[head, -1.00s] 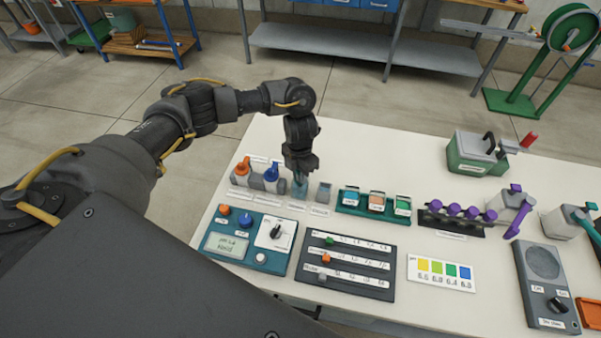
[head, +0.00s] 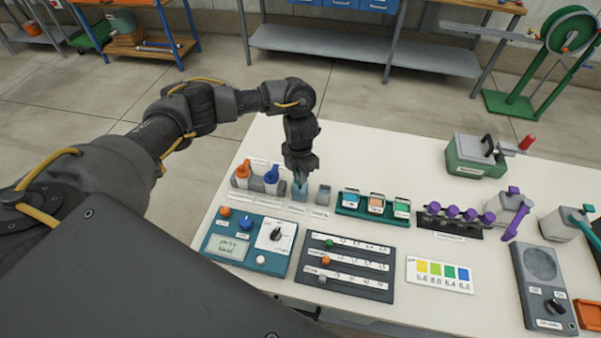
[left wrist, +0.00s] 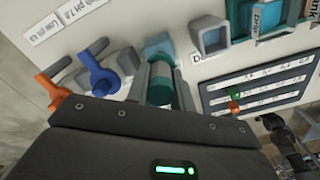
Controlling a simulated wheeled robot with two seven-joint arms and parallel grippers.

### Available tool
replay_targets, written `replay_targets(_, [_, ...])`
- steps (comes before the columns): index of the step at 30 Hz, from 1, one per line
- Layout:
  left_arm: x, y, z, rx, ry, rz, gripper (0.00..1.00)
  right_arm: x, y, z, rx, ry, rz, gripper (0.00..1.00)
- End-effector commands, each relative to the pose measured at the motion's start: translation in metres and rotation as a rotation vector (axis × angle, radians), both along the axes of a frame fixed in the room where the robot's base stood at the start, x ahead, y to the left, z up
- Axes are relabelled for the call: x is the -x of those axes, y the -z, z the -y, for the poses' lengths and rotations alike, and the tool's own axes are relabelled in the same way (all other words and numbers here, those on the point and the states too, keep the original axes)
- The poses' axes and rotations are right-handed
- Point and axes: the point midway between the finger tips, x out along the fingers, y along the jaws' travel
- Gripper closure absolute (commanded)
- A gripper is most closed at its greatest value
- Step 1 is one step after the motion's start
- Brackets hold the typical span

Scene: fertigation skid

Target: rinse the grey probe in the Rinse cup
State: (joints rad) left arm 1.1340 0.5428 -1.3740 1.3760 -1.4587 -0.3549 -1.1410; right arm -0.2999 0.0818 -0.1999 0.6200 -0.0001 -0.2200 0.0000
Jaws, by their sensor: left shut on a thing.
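My left gripper (head: 300,172) points down over the teal Rinse cup (head: 300,192) in the head view. In the left wrist view its two fingers (left wrist: 162,88) are shut on a teal-green cylindrical piece (left wrist: 160,83), which seems to be the top of the held probe. The cup's teal rim (left wrist: 158,44) shows just beyond it. The probe's lower end is hidden, so I cannot tell how deep it sits in the cup. My right gripper is not in view.
A grey square cup (head: 323,195) stands close to the right of the Rinse cup. A teal meter (head: 245,243) and a dark slider panel (head: 345,266) lie in front. A tray of small bottles (head: 374,206) is further right.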

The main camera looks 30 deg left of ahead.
Motion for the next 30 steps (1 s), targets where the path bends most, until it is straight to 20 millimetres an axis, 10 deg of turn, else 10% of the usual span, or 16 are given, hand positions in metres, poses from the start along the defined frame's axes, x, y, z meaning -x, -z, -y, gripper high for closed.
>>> replay_targets(30, [0.0, -0.005, 0.0, 0.0, 0.0, 0.0, 1.0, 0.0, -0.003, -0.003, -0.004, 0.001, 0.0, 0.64])
